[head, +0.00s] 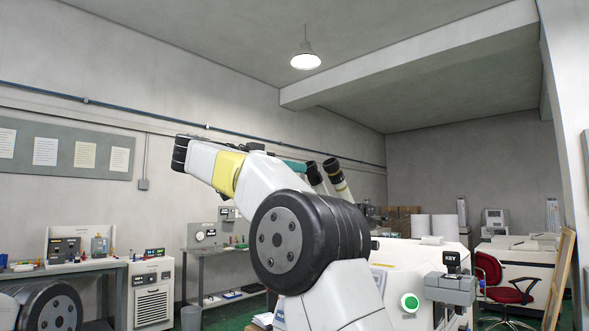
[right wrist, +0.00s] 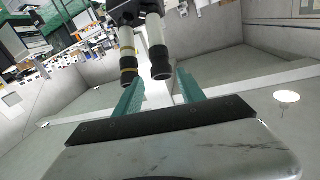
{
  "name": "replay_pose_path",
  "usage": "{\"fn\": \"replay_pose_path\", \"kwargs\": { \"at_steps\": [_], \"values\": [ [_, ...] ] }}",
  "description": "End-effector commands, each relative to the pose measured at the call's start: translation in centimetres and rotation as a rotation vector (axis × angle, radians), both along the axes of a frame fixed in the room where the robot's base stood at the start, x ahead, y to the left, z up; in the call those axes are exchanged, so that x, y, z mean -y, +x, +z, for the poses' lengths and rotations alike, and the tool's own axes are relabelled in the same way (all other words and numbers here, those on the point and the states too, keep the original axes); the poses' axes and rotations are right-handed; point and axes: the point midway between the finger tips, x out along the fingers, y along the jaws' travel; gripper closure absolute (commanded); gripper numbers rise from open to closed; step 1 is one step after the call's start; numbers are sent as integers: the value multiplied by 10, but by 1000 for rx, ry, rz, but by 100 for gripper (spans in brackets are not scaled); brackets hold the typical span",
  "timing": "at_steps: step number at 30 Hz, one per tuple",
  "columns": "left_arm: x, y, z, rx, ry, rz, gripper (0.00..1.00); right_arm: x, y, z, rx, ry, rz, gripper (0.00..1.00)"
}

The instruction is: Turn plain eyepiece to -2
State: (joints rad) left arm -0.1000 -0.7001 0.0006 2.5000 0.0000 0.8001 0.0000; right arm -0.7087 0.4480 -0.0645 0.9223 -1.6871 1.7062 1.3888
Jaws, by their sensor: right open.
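Two eyepieces rise side by side from an instrument mostly hidden behind my right arm in the head view. The plain eyepiece (head: 316,177) is white with a black end. The other eyepiece (head: 339,181) has a yellowish band. In the right wrist view, the plain eyepiece (right wrist: 157,48) is on the right and the banded one (right wrist: 127,55) on the left. My right gripper (right wrist: 161,77) is open, its teal fingers pointing towards the plain eyepiece, whose black end shows between the fingertips. I cannot tell whether they touch. Any scale marks are too small to read. My left gripper is out of view.
Benches with instruments line the left wall. The banded eyepiece stands close beside the plain one.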

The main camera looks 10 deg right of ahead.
Motion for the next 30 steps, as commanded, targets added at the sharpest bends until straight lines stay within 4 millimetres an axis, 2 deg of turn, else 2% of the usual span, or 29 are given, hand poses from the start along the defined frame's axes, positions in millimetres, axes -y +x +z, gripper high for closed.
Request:
{"fn": "replay_pose_path", "kwargs": {
  "at_steps": [2, 5, 18, 23, 30],
  "values": [
    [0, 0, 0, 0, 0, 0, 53, -6, -1, 4, 36, -4, -12, 53],
    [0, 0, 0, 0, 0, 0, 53, -2, 1, 7, 53, -6, -20, 53],
    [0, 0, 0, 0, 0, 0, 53, 55, 29, 6, 50, -5, -19, 53],
    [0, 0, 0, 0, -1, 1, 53, 62, 33, 6, 49, -6, -16, 53],
    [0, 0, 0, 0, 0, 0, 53, 62, 34, 6, 49, -6, -16, 55]
  ]
}}
